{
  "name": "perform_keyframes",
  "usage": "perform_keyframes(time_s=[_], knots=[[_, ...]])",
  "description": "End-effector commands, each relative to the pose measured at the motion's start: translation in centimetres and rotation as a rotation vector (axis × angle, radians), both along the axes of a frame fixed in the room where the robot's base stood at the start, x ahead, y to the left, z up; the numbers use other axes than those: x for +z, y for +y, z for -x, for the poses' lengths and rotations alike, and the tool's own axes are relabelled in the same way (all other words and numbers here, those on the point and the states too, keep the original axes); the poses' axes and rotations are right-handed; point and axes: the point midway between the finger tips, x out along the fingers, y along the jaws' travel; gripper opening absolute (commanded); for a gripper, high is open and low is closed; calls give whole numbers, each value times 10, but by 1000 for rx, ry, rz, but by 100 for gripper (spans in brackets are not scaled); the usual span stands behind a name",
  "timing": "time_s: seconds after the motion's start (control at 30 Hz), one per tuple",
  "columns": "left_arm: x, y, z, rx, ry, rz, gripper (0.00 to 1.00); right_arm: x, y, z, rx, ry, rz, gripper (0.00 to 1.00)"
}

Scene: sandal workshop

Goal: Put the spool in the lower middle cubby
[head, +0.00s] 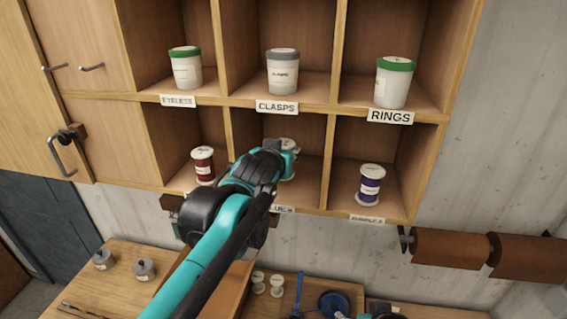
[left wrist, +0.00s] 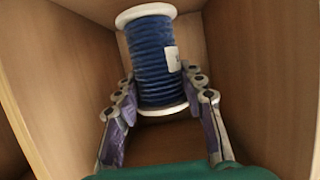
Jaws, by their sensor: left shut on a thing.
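The spool (left wrist: 153,62) has dark blue thread, white ends and a small white label. In the left wrist view it is between the two fingers of my left gripper (left wrist: 162,108), which is shut on it near its lower end. Wooden cubby walls (left wrist: 240,65) surround it. In the head view my left gripper (head: 278,160) reaches into the lower middle cubby (head: 312,135), and only the white top of the spool (head: 287,144) shows past it. I cannot tell whether the spool touches the cubby floor. My right gripper is not clearly seen.
A dark red spool (head: 203,165) stands in the lower left cubby and a purple spool (head: 370,185) in the lower right one. Labelled jars fill the upper row, with the clasps jar (head: 283,72) directly above. A workbench (head: 120,285) with small items lies below.

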Motion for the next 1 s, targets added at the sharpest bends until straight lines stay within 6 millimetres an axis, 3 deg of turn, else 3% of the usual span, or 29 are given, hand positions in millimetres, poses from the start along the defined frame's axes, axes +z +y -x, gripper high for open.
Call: perform_keyframes(time_s=[0.37, 0.83, 0.87, 0.93, 1.0], knots=[[-40, 0, 0, 0, 0, 0, 4, 10, 0, 0, 0, 0, 0, 78], [-50, -1, -3, 0, 0, -1, 4, 11, 0, 0, 0, 0, 0, 78], [-49, -1, -3, 0, 0, -1, 45, 11, 0, 0, 0, 0, 0, 78], [-49, -1, -3, 0, 0, -1, 60, 12, 0, 0, 0, 0, 0, 78], [-49, -1, -3, 0, 0, -1, 60, 12, 0, 0, 0, 0, 0, 78]])
